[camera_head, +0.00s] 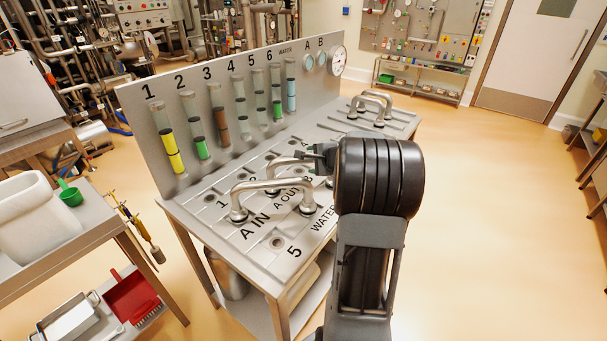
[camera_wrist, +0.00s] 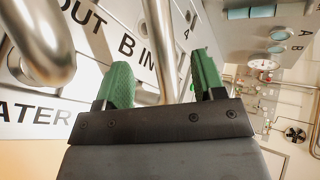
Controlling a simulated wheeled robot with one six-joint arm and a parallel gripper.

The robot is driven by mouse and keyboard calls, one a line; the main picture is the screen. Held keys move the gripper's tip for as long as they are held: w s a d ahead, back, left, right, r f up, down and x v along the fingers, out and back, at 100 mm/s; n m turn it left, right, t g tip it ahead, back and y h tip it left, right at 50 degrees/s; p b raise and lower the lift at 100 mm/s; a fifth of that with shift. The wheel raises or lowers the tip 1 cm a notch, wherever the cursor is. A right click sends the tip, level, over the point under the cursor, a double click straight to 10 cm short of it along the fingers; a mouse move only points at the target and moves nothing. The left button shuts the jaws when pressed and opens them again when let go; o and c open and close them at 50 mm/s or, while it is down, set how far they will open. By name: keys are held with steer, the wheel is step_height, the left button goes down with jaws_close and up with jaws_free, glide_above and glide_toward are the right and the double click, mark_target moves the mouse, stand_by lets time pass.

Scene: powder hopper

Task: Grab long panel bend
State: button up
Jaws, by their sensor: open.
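Bare steel pipe bends stand on the sloped panel. The front bend (camera_head: 270,185) arches over the "A IN" and "A OUT" labels; its curve also shows at the left of the wrist view (camera_wrist: 45,40). A second bend (camera_head: 283,162) stands just behind it, its right end hidden by my gripper (camera_head: 316,156). In the wrist view, my gripper (camera_wrist: 161,60) is open, with green pads either side of a steel pipe (camera_wrist: 156,35). I cannot tell whether the pads touch it. Which bend is the long one is not certain.
More bends (camera_head: 370,105) stand at the panel's far end. An upright board (camera_head: 235,110) with numbered sight tubes rises along the panel's back edge. A side table (camera_head: 75,230) with a green scoop (camera_head: 70,194) is at left. The floor at right is clear.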

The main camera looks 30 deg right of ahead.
steer(key=shift+p+x, duration=0.8)
steer(key=shift+x, duration=2)
jaws_close()
steer(key=shift+r, duration=0.15)
